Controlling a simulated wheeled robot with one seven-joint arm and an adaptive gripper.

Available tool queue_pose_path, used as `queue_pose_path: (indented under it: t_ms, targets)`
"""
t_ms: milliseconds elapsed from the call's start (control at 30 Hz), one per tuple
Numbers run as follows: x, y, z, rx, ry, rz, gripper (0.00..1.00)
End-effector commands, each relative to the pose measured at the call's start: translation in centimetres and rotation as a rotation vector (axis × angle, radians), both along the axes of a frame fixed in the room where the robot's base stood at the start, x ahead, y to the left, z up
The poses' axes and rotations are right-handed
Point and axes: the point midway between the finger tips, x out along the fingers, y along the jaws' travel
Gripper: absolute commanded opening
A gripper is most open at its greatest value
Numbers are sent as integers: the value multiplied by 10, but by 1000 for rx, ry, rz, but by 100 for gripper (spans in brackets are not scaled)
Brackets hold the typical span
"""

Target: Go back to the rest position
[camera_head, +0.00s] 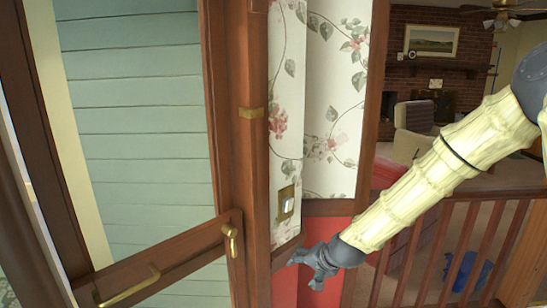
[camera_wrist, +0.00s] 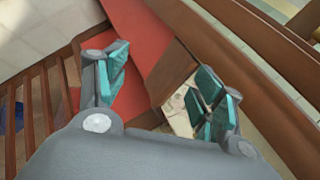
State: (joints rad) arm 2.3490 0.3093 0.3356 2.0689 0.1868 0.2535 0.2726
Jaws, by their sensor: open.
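My gripper (camera_head: 308,262) is at the end of my arm, which reaches in from the right in the head view. It is near the red lower wall (camera_head: 338,230), below the light switch. In the wrist view my gripper (camera_wrist: 160,82) has its two teal-padded fingers spread apart. Nothing is held between them. Whether a finger touches the wall or the wood trim cannot be told.
A wooden door (camera_head: 180,255) with brass handles stands at the left, by its frame (camera_head: 240,180). A light switch (camera_head: 286,203) is on the floral wall (camera_head: 335,110). A wooden railing (camera_head: 450,250) runs at the right, with a living room behind it.

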Motion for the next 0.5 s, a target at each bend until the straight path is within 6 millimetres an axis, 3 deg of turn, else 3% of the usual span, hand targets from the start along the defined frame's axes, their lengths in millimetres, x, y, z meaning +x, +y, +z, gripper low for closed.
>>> queue_pose_path:
  t_ms: [33,200,367,500]
  targets:
    - [-16,-4,-28,-31,27,13,68]
    - [-72,-20,-107,-129,101,65,68]
    - [-135,-38,-173,-219,173,128,68]
    - [-197,-55,-222,-293,237,193,68]
